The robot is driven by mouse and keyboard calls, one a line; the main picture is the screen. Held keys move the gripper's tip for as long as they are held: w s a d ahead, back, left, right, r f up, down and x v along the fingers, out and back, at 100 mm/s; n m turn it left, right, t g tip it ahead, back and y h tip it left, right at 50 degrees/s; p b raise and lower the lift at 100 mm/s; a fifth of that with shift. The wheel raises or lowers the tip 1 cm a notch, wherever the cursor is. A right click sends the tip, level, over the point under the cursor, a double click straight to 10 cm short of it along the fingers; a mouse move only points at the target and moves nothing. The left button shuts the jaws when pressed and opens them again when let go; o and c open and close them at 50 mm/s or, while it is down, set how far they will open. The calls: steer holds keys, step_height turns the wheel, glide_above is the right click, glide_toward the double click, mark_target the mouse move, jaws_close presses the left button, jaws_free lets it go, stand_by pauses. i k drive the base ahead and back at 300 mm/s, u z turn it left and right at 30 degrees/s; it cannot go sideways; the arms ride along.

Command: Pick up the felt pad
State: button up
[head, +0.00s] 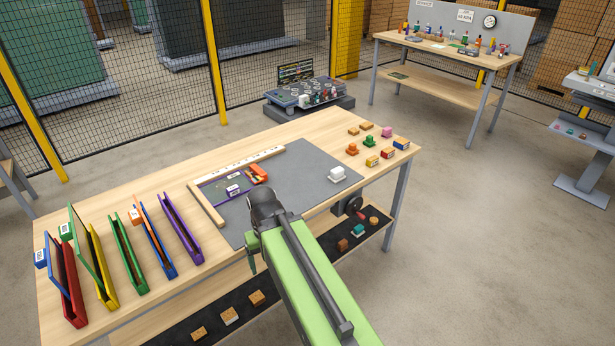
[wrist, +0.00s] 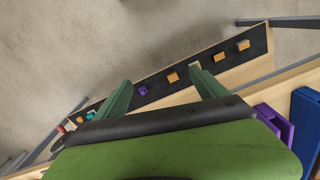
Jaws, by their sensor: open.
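No piece is clearly marked as the felt pad, and I cannot tell which small piece it is. Small pieces lie on the dark strip of the low shelf. In the wrist view these include a purple piece (wrist: 143,90), an orange-tan piece (wrist: 173,77) and more tan pieces (wrist: 243,45). The head view shows some of the tan pieces (head: 257,297) left of my arm. A teal piece (head: 358,230) and a red-brown piece (head: 342,245) lie right of it. My gripper (wrist: 160,74) is open and empty, its green fingers apart above the shelf. In the head view my arm hides the shelf's middle.
The wooden table (head: 155,190) carries upright colored holders at left and a grey mat (head: 305,170) with a white object (head: 337,174). Colored small pieces stand at its right end. The floor at right is clear.

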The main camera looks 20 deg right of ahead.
mark_target(337, 174)
steer(key=u, duration=5.85)
steer(key=i, duration=0.1)
steer(key=z, duration=3.1)
steer(key=k, duration=1.55)
steer(key=z, duration=1.25)
steer(key=i, duration=1)
steer(key=u, duration=0.1)
